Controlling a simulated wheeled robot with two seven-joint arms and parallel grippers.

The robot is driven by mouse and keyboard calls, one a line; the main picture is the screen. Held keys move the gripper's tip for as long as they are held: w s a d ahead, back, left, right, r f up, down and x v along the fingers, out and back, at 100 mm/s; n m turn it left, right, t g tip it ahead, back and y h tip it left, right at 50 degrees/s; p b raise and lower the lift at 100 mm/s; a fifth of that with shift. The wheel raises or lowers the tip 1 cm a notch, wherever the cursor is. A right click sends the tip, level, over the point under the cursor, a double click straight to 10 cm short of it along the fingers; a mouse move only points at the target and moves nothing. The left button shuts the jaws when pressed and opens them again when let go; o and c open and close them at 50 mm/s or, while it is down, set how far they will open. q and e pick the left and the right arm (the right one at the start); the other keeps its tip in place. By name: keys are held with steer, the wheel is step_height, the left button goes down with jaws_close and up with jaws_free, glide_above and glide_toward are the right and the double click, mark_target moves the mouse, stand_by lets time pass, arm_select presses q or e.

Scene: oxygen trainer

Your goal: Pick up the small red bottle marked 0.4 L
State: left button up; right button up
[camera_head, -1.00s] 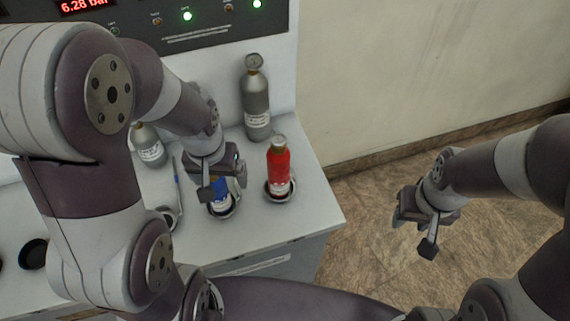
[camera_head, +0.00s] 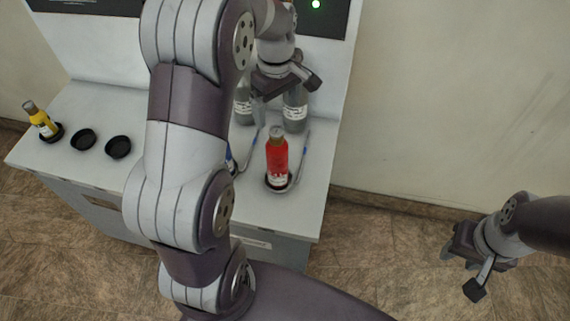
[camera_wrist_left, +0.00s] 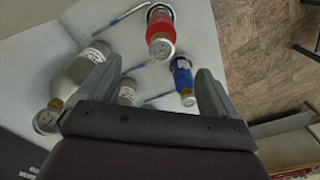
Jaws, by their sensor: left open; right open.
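The red bottle (camera_head: 277,158) stands upright in a dark round holder near the front right of the white bench; its label is too small to read. It also shows in the left wrist view (camera_wrist_left: 160,24), top centre, beyond the fingers. My left gripper (camera_head: 286,98) is open and empty, raised behind the red bottle in front of the grey bottles, and apart from it. In the left wrist view its fingers (camera_wrist_left: 152,88) are spread wide. My right gripper (camera_head: 462,272) is open and empty, off the bench to the right, over the floor.
A blue bottle (camera_wrist_left: 182,74) stands close beside the red one; my left arm mostly hides it in the head view. Grey bottles (camera_head: 295,112) stand at the back. Thin blue-marked tools (camera_head: 303,158) lie nearby. A yellow bottle (camera_head: 44,122) and empty black holders (camera_head: 118,147) are left.

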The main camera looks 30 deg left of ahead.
mark_target(277, 130)
arm_select(q)
steer(key=f, duration=0.1)
steer(key=a+f+b, duration=0.1)
steer(key=f, duration=0.1)
steer(key=shift+s+a+f, duration=0.15)
steer(key=shift+s+f, duration=0.05)
steer(key=shift+f, duration=0.1)
steer(key=f, duration=0.2)
steer(key=d+f+p, duration=0.1)
steer(key=shift+w+d+f, duration=0.1)
steer(key=shift+w+f, duration=0.1)
steer(key=shift+f, duration=0.15)
steer(key=f, duration=0.1)
steer(key=f+p, duration=0.1)
steer(key=f, duration=0.1)
steer(key=f+p, duration=0.1)
steer(key=f, duration=0.1)
steer(key=shift+a+f, duration=0.15)
steer(key=shift+a, duration=0.2)
steer(key=shift+f, duration=0.15)
steer(key=shift+d, duration=0.2)
steer(key=shift+c, duration=1.2)
jaws_close()
arm_select(e)
steer(key=shift+a+r, duration=0.25)
steer(key=shift+r, duration=0.85)
